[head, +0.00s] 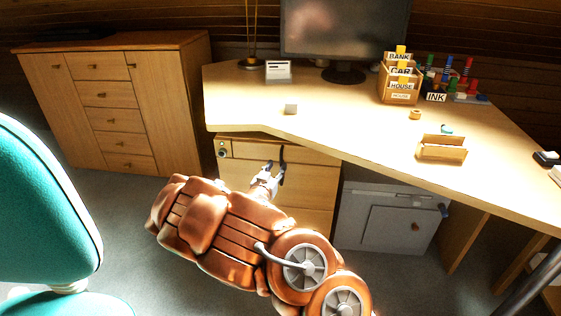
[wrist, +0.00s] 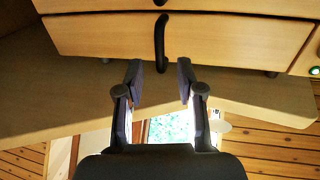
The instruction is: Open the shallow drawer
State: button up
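The shallow drawer (head: 257,151) is the top front of the wooden drawer unit under the desk. Its front (wrist: 230,40) also shows in the wrist view, where the picture looks upside down. A dark upright handle (wrist: 161,42) is on that front. My gripper (wrist: 160,68) is open, with a gap between its two dark fingers. The handle lines up with this gap, just beyond the fingertips; I see no contact. In the head view my gripper (head: 275,172) is in front of the drawer unit, by the dark handle (head: 283,155). The drawer looks shut.
A small panel with a green light (head: 222,152) is left of the drawer. The desk top (head: 340,125) overhangs the unit. A grey cabinet (head: 390,218) stands to the right, a teal chair (head: 45,205) at the left. Open floor (head: 120,215) lies between.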

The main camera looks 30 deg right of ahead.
aim_at(281, 163)
jog(key=shift+b+x, duration=0.4)
jog(key=shift+x, duration=2.4)
jog(key=shift+c, duration=0.2)
grip_shut()
jog(key=shift+a, duration=0.1)
